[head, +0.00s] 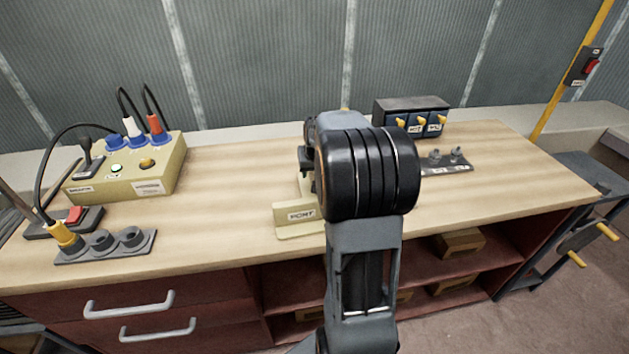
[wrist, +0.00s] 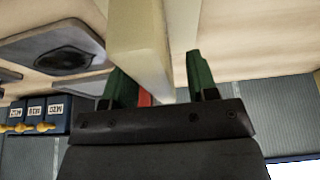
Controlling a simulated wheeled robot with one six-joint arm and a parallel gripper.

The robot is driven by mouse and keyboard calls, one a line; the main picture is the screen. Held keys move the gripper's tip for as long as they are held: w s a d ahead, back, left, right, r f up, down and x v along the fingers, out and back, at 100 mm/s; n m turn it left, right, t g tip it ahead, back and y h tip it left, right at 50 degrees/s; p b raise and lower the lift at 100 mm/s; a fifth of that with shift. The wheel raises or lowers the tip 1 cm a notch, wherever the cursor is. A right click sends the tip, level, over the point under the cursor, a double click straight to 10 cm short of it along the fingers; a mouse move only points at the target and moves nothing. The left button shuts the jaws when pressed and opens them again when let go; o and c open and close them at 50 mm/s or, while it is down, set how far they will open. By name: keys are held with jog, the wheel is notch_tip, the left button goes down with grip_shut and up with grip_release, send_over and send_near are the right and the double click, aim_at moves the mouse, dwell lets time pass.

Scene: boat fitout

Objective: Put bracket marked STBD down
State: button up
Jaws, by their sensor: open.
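A cream bracket (head: 297,218) stands on the bench top in the head view, left of my wrist. In the wrist view, a cream bar (wrist: 140,45), which looks like part of this bracket, lies between the green fingers of my gripper (wrist: 160,78). The fingers are apart, with a gap at the right finger. In the head view my wrist hides the fingers.
A cream control box (head: 125,172) with cables and a grey socket strip (head: 105,247) stand at the left. The bench top (head: 500,190) is clear at right.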

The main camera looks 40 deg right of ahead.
jog(key=shift+f, duration=0.25)
jog(key=shift+c, duration=0.5)
grip_shut()
